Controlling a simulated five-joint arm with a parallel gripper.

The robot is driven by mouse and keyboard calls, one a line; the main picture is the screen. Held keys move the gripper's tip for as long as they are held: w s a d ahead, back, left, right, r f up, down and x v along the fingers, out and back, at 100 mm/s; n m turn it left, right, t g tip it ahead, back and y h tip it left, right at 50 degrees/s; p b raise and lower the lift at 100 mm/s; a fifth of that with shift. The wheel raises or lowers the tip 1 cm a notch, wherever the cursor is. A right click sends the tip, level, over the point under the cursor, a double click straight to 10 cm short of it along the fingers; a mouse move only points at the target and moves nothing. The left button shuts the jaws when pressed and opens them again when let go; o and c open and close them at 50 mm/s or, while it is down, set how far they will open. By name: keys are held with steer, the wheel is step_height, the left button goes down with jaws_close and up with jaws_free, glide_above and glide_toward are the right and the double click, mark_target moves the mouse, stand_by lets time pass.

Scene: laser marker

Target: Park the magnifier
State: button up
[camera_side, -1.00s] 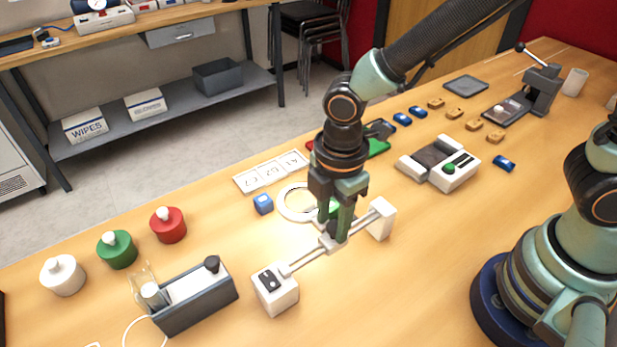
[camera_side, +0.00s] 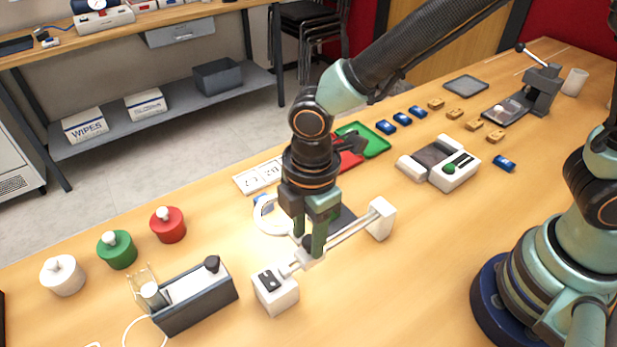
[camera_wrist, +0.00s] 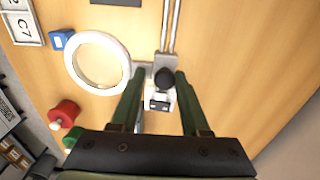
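The magnifier is a white ring (camera_side: 264,229) on a carriage that rides a rail (camera_side: 348,231) between two white end blocks. The carriage is near the left end block (camera_side: 276,291), which carries a dark panel. The gripper partly hides the ring in the side view. The whole ring (camera_wrist: 70,65) shows in the wrist view, beside the rail. The right end block (camera_side: 381,219) stands clear of the carriage.
A blue cube (camera_wrist: 60,41) lies just outside the ring. A dark pad (camera_side: 343,216) lies behind the rail. A grey box (camera_side: 195,300) stands left of the rail, with red, green and white knobbed pieces behind it. A labelled strip (camera_side: 258,177) lies at the table's back edge.

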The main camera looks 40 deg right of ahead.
steer(key=shift+s+d+r, duration=0.15)
steer(key=shift+d+r, duration=0.05)
steer(key=shift+r, duration=1.25)
steer(key=shift+s+d+r, duration=0.1)
steer(key=shift+d+r, duration=0.05)
steer(key=shift+r, duration=1.3)
steer(key=d+r+m+t, duration=0.2)
steer(key=d+r+m, duration=0.3)
steer(key=d+m, duration=0.4)
steer(key=w+d+r+m+t, duration=0.1)
steer(key=d+r+m+t, duration=0.2)
steer(key=d+m, duration=0.6)
steer(key=d+r, duration=0.2)
steer(key=d, duration=0.4)
steer(key=shift+w, duration=0.25)
steer(key=shift+r, duration=0.1)
steer(key=shift+c, duration=0.2)
